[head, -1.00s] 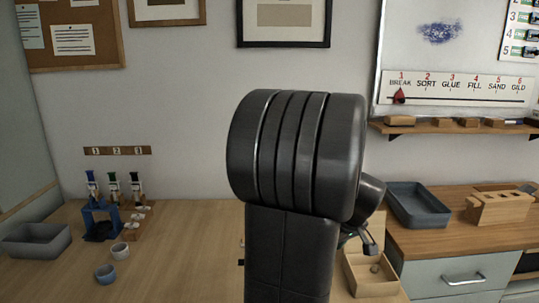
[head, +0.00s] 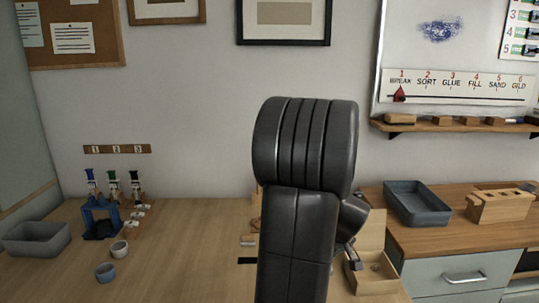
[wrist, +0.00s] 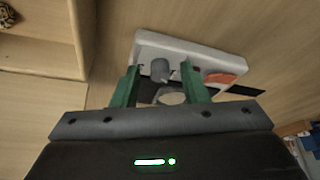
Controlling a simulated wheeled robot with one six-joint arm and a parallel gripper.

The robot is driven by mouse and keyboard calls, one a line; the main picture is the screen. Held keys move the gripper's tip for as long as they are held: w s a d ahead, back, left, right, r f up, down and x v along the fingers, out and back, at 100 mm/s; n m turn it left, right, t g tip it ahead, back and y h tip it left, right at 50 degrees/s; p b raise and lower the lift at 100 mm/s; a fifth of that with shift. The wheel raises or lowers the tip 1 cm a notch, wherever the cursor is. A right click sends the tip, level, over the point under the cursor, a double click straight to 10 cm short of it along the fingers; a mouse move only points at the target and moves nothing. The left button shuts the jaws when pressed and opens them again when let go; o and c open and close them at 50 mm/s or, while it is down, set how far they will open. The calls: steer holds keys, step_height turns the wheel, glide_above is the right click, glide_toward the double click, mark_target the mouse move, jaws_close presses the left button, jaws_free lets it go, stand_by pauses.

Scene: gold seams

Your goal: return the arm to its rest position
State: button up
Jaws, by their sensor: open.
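My arm stands in the middle of the head view and hides part of the worktable (head: 190,250) behind it. My gripper (wrist: 158,88) shows in the wrist view with its two green fingers spread apart. Nothing is held between the fingers. Beyond them a white block-like object (wrist: 190,50) with a grey knob and an orange-red patch lies on the wooden surface. In the head view a small part of my gripper (head: 353,259) shows right of the arm, beside a wooden box.
The wooden box (head: 378,287) stands right of my arm. A grey bin (head: 416,204) and a wooden block holder (head: 498,206) sit on the right counter. At left are a grey tray (head: 36,240), a blue stand (head: 100,222) with bottles, and two small cups (head: 106,271).

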steer(key=shift+a+r+m+p, duration=0.1)
steer(key=shift+r+m+p, duration=0.15)
steer(key=shift+m+p, duration=0.25)
steer(key=shift+s+m+h+p, duration=0.1)
steer(key=shift+m+h+p, duration=0.3)
steer(key=shift+p, duration=0.5)
steer(key=shift+a+m+h+p, duration=0.1)
steer(key=shift+m+h+p, duration=0.2)
steer(key=shift+m+p, duration=0.95)
steer(key=shift+a+f+m+h+p, duration=0.15)
steer(key=shift+m+h+p, duration=0.35)
steer(key=shift+m, duration=0.55)
steer(key=shift+f+m+h+b, duration=0.15)
steer(key=shift+m+h+b, duration=0.25)
steer(key=shift+m+b, duration=0.7)
steer(key=shift+m, duration=0.3)
steer(key=shift+a+m+h+b, duration=0.15)
steer(key=shift+m+h+b, duration=0.45)
steer(key=shift+m+b, duration=0.95)
steer(key=shift+a+r, duration=0.15)
steer(key=shift+r, duration=0.6)
